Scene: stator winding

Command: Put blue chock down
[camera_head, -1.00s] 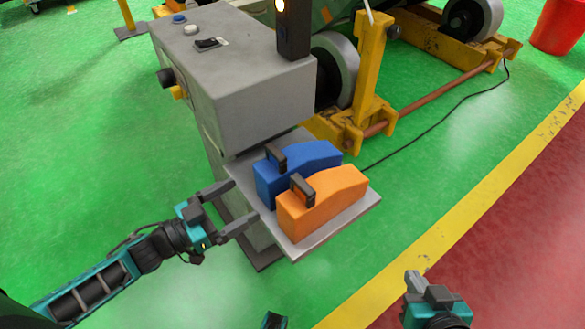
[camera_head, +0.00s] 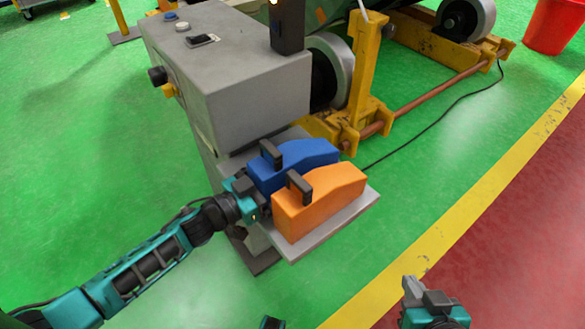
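The blue chock (camera_head: 308,157), with a dark handle on its left end, rests on a grey shelf (camera_head: 330,231) on the side of the grey machine box. The orange chock (camera_head: 318,207) sits beside it, on the near side, and partly covers it. My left gripper (camera_head: 248,195) is at the left end of the chocks, close against the blue one. Its fingers are hidden, so I cannot tell whether they touch or grip it. My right gripper (camera_head: 417,288) is at the bottom right, away from the chocks and empty; its finger opening is unclear.
The grey machine box (camera_head: 225,75) with buttons stands above and behind the shelf. A yellow roller frame (camera_head: 362,85) is behind, and a black cable runs along the floor to the right. A red bucket (camera_head: 553,25) is far right. The green floor right of the shelf is clear.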

